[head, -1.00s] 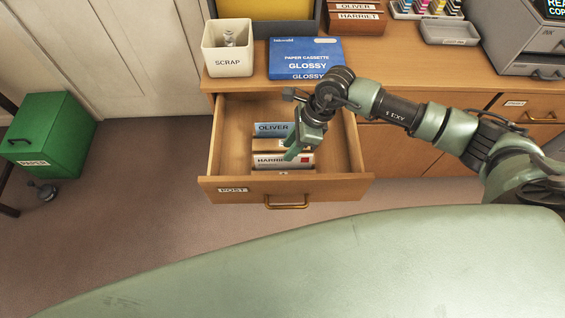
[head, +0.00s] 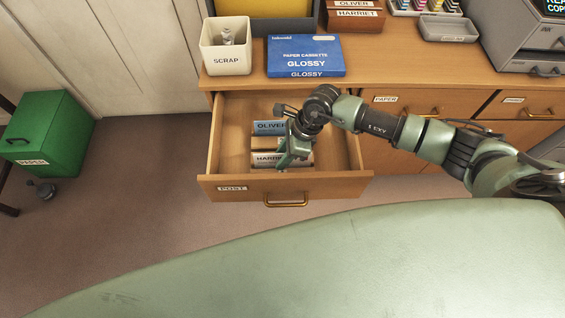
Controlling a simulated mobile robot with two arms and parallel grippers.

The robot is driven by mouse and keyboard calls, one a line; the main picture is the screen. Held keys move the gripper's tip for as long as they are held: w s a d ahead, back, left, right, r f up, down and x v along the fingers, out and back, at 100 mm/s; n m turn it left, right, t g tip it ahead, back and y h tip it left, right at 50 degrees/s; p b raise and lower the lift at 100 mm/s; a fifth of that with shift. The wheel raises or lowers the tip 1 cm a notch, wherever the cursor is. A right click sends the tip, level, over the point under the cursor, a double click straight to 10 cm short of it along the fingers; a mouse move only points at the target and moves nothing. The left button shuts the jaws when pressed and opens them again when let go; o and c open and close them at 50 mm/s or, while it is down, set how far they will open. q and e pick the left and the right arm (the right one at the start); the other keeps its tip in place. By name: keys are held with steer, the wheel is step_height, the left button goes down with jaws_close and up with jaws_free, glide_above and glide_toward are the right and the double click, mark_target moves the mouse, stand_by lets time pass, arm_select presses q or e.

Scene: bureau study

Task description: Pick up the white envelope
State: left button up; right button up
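The white envelope (head: 262,160) stands upright at the front of the open drawer marked POST (head: 330,187), with "HARRI" readable on it. A brown envelope (head: 262,145) and a blue one marked OLIVER (head: 267,128) stand behind it. My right gripper (head: 282,164) points down into the drawer at the white envelope and covers the right part of its lettering. I cannot tell whether it touches the envelope, or whether the fingers are apart or closed. My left gripper is not in view.
On the desk top behind the drawer are a white SCRAP bin (head: 226,45), a blue paper cassette box (head: 305,56), a grey tray (head: 447,29) and a grey machine (head: 520,40). A green box (head: 50,133) stands on the floor at left. The drawer's left side is free.

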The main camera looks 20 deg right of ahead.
steer(key=shift+f, duration=0.15)
jaws_close()
stand_by(0.4)
